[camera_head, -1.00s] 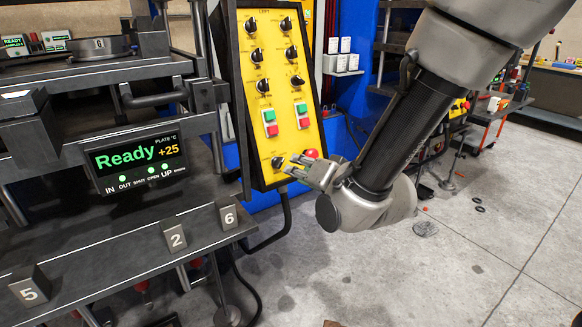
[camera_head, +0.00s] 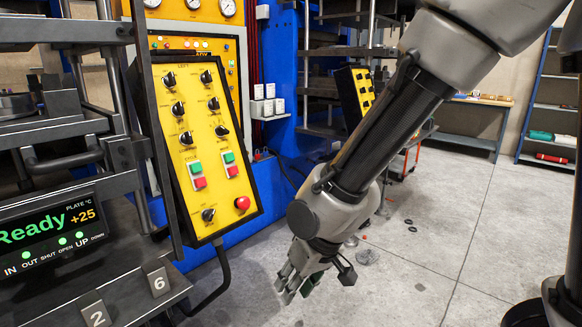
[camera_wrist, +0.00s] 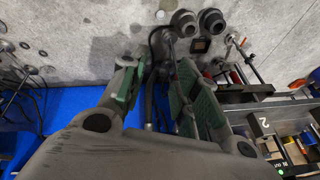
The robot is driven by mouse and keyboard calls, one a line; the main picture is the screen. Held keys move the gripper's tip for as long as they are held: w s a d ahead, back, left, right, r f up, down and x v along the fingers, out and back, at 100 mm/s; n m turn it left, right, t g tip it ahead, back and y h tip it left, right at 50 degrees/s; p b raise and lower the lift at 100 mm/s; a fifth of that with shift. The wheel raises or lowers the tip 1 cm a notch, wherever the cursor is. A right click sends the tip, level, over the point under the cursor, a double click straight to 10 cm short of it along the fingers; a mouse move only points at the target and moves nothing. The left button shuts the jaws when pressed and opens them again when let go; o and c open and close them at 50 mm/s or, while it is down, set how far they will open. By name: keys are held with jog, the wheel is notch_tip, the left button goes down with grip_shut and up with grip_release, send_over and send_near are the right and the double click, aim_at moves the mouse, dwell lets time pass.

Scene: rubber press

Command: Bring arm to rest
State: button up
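My arm (camera_head: 385,125) hangs down from the upper right in the head view, to the right of the yellow control panel. My gripper (camera_head: 293,287) is at its lower end, pointing down over the grey floor, clear of the panel. In the wrist view my gripper (camera_wrist: 155,80) shows two fingers with green pads, spread apart. No held object shows between them; floor, blue surface and a cable show there.
The yellow control panel (camera_head: 190,110) with knobs and buttons stands left of my arm. The press display (camera_head: 50,235) reads "Ready" and +25. Open floor (camera_head: 440,230) lies to the right.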

jog(key=s+d+r+m+h, duration=0.1)
jog(key=d+r, duration=0.5)
jog(key=d, duration=0.6)
jog(key=s+d+r+m+t+h, duration=0.1)
jog(key=s+d+r+m, duration=0.2)
jog(key=d, duration=0.9)
jog(key=s+d+r+m+t+h, duration=0.1)
jog(key=s+d+r+m, duration=0.1)
jog(key=d+r, duration=0.7)
jog(key=d, duration=0.3)
jog(key=shift+d+r+m+h, duration=0.15)
jog(key=shift+r+m+h, duration=0.05)
jog(key=shift+m+h, duration=0.2)
